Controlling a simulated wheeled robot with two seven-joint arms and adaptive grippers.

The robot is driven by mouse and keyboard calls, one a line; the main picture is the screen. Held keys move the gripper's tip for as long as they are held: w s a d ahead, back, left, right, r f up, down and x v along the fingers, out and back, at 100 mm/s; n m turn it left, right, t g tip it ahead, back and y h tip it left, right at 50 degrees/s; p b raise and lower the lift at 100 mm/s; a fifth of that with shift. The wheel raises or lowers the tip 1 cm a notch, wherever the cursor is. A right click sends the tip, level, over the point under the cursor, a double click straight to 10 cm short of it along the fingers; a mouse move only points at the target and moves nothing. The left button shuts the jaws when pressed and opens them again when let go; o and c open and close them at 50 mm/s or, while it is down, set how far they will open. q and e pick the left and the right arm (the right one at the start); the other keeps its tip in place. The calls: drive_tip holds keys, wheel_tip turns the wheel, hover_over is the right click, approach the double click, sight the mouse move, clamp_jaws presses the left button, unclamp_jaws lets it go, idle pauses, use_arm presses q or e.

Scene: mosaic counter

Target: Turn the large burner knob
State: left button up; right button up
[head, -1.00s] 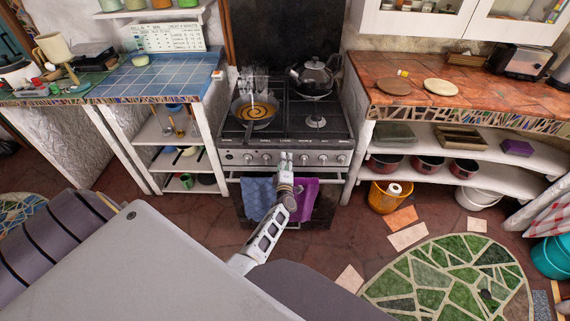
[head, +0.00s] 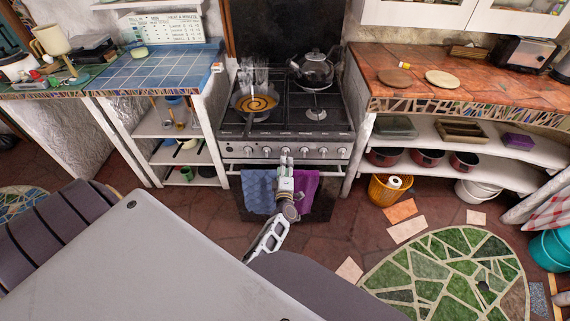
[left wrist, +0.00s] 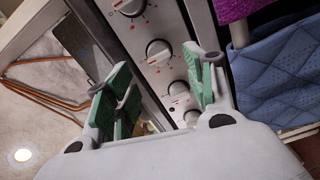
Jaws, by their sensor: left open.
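The stove (head: 235,152) has a row of round silver knobs along its front panel. In the left wrist view a larger-looking knob (left wrist: 158,52) lies just beyond and between the fingertips. A smaller knob (left wrist: 178,93) and another (left wrist: 193,118) lie nearer my palm. My left gripper (head: 286,158) is in front of the middle of the panel and hides part of it. Its green-padded fingers (left wrist: 160,64) are spread in the left wrist view, with nothing held. I cannot tell whether a finger touches a knob. My right gripper is not in view.
A pan (head: 254,104) and a kettle (head: 314,69) stand on the hob. Counters (head: 155,72) flank the stove. Open floor lies in front.

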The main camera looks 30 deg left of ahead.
sight(285, 155)
use_arm(q)
drive_tip(key=shift+s+d+f, duration=0.15)
drive_tip(key=shift+s+d, duration=0.4)
drive_tip(key=shift+s, duration=0.05)
drive_tip(key=shift+d, duration=0.1)
drive_tip(key=shift+f, duration=0.1)
drive_tip(key=shift+a+r+x, duration=0.1)
drive_tip(key=shift+r+x, duration=0.05)
drive_tip(key=shift+x, duration=1.55)
drive_tip(key=shift+a+r+x, duration=0.15)
drive_tip(key=shift+x, duration=1.5)
drive_tip(key=shift+s, duration=0.15)
drive_tip(key=shift+s+f, duration=0.1)
